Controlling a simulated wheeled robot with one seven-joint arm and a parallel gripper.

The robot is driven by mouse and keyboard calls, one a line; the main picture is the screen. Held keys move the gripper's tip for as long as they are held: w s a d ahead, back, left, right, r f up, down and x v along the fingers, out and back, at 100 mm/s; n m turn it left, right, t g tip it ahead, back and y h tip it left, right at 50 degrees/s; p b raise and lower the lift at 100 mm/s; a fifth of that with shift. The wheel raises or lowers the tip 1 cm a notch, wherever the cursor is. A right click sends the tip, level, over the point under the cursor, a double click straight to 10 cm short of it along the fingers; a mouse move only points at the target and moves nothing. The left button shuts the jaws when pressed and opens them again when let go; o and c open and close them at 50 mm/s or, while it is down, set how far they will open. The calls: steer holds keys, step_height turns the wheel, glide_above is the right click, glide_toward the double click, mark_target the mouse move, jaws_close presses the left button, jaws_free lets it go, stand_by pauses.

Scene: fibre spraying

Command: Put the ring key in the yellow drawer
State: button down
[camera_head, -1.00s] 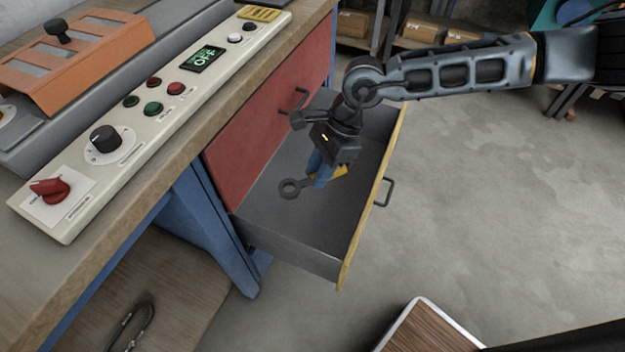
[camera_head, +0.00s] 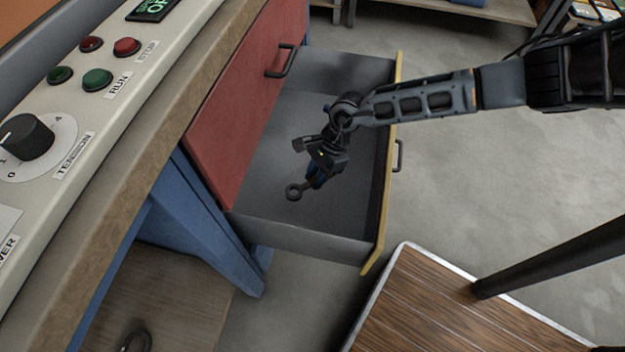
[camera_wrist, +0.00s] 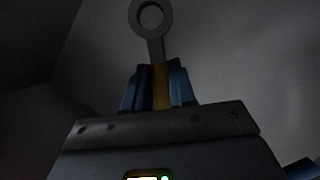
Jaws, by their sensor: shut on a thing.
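The ring key (camera_head: 294,192) is dark grey with a round ring end that sticks out from my gripper (camera_head: 316,181). In the wrist view the ring key (camera_wrist: 151,18) shows its ring and shaft, with a yellow-brown part between the blue fingers of my gripper (camera_wrist: 160,88). My gripper is shut on it and points down inside the outline of the open yellow drawer (camera_head: 383,190). The drawer has a yellow front edge and a grey interior that looks empty. I cannot tell whether the key touches the drawer floor.
A red drawer front (camera_head: 235,115) with a black handle is just left of the open drawer. The control panel (camera_head: 95,120) is on the wooden bench at the left. A wood-topped surface with a pale edge (camera_head: 440,300) stands at the front right. Bare floor lies to the right.

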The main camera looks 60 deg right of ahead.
mark_target(316, 194)
steer(key=shift+f+b, duration=0.85)
steer(key=shift+f, duration=2.15)
steer(key=shift+f, duration=0.15)
steer(key=c, duration=0.9)
jaws_free()
steer(key=p+v, duration=0.3)
steer(key=v, duration=0.9)
steer(key=shift+a, duration=0.1)
